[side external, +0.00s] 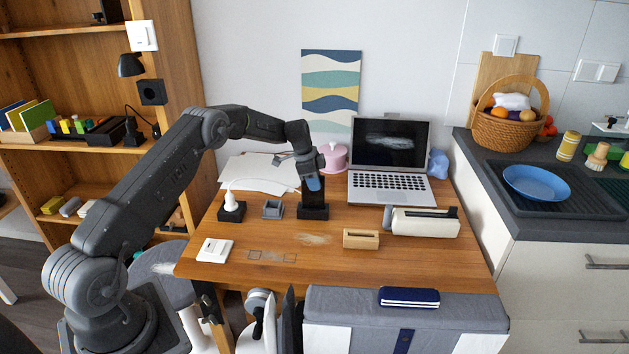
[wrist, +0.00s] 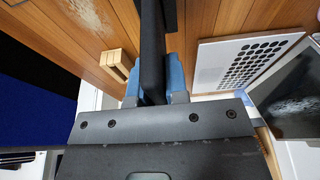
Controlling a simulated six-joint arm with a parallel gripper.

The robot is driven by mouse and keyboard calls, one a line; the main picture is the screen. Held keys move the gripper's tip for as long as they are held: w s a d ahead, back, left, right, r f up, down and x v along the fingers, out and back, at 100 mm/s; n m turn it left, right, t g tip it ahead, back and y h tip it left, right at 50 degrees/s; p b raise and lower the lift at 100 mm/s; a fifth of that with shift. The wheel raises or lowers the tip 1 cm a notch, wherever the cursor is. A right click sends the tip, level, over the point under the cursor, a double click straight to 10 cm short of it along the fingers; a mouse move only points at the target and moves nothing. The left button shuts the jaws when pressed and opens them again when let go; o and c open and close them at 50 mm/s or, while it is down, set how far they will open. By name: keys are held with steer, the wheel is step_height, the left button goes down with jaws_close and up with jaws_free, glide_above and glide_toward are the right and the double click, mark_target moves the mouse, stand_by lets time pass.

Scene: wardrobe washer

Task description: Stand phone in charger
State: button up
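The phone (side external: 313,196) is a dark slab standing upright at the black charger (side external: 313,212) on the wooden desk. Whether it is fully seated cannot be told. My gripper (side external: 312,182) is above the charger, its blue fingertips around the phone's upper part. In the wrist view the phone (wrist: 152,70) shows edge-on as a black bar between the two blue fingers of my gripper (wrist: 153,85), which appear closed on both sides of it. The charger is largely hidden behind the phone in the wrist view.
A grey holder (side external: 272,209) and a black block with a white plug (side external: 231,207) stand left of the charger. A wooden block (side external: 361,239) and a white-and-black device (side external: 425,222) lie to the right. An open laptop (side external: 390,184) is behind. The desk's front has free room.

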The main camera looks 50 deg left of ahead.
steer(key=o, duration=0.5)
steer(key=v, duration=1.2)
steer(key=shift+r, duration=0.3)
steer(key=shift+s+a+r, duration=0.15)
steer(key=shift+r, duration=0.45)
